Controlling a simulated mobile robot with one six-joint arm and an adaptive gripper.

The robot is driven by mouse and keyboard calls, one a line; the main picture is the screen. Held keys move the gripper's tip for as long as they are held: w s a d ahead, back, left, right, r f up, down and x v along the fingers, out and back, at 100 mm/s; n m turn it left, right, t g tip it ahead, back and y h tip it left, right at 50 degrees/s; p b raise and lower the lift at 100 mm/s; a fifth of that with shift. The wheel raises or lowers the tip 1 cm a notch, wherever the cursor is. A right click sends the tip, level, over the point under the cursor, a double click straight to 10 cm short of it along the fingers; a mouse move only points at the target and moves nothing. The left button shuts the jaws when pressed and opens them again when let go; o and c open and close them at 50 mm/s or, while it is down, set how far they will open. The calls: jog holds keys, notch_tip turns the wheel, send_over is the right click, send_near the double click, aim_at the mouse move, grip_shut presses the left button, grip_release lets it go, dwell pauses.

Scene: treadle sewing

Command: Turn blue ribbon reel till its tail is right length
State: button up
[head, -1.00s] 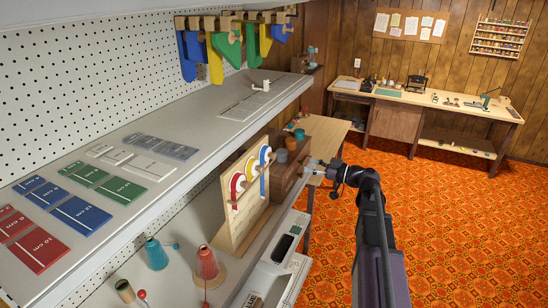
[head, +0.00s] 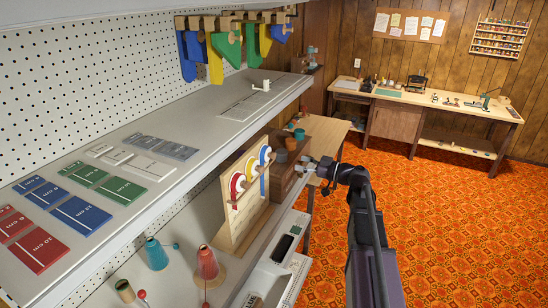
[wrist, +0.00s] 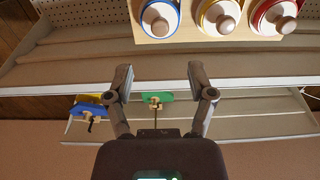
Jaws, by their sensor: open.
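The blue ribbon reel (head: 265,155) is on the upright wooden board (head: 232,225), with a short blue tail (head: 262,186) hanging below it. In the wrist view the blue reel (wrist: 160,18) shows at the top, with a pale round knob at its middle. The yellow reel (wrist: 219,14) and red reel (wrist: 275,14) sit beside it in a row. My gripper (head: 308,165) is to the right of the board, apart from the reels. In the wrist view my gripper (wrist: 161,78) has its fingers spread, with nothing held. The blue tail is not clear in the wrist view.
A grey shelf (head: 200,106) with red, blue, green and grey length cards runs above the board. Colored pieces (head: 228,45) hang at its far end. A wooden drawer box (head: 287,170) stands just behind the board. Cone spools (head: 207,264) stand in front.

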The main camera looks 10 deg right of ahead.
aim_at(275, 157)
jog(key=x, duration=1)
jog(key=shift+w+a, duration=0.2)
jog(key=shift+a, duration=0.1)
grip_shut()
